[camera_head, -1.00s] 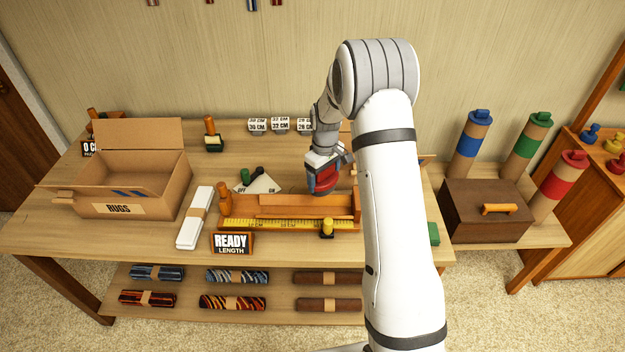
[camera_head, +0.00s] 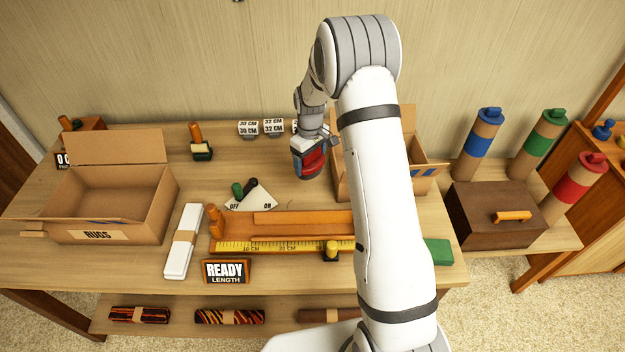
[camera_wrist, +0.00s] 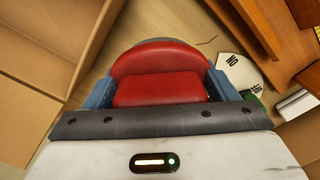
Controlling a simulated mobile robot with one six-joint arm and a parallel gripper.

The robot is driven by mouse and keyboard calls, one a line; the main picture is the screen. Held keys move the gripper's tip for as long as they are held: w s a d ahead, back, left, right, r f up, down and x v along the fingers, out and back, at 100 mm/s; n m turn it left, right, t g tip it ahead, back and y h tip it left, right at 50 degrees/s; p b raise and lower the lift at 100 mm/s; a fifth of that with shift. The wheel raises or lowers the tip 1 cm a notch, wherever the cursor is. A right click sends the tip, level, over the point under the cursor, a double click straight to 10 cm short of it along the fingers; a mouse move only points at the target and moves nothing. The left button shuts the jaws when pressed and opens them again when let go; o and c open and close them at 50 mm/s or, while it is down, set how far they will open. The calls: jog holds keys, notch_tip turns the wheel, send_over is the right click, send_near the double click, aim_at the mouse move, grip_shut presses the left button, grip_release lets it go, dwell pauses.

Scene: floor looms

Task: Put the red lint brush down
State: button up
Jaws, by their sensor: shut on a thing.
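The red lint brush (camera_head: 312,163) is held in my gripper (camera_head: 310,150) in the head view, above the table behind the wooden measuring trough (camera_head: 295,224). In the wrist view the red brush (camera_wrist: 160,75) fills the space between the blue-grey fingers of my gripper (camera_wrist: 160,95). My gripper is shut on it. The brush appears to hang clear of the table top (camera_head: 190,235), though its underside is hidden in the wrist view.
An OFF/ON dial (camera_head: 250,196) lies left of the brush. An open cardboard box (camera_head: 415,180) stands right of it, partly hidden by my arm. The open RUGS box (camera_head: 140,218) is at the left. Bare table shows between the dial and my gripper.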

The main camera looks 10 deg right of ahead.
notch_tip(320, 180, down, 5)
jog(key=shift+w+f+p, duration=0.1)
jog(key=shift+f+p, duration=0.1)
jog(key=shift+p, duration=0.3)
jog(key=shift+d+f, duration=0.1)
jog(key=shift+f, duration=1.95)
jog(key=o, duration=1.5)
jog(key=shift+r+p, duration=0.1)
jog(key=shift+p, duration=0.2)
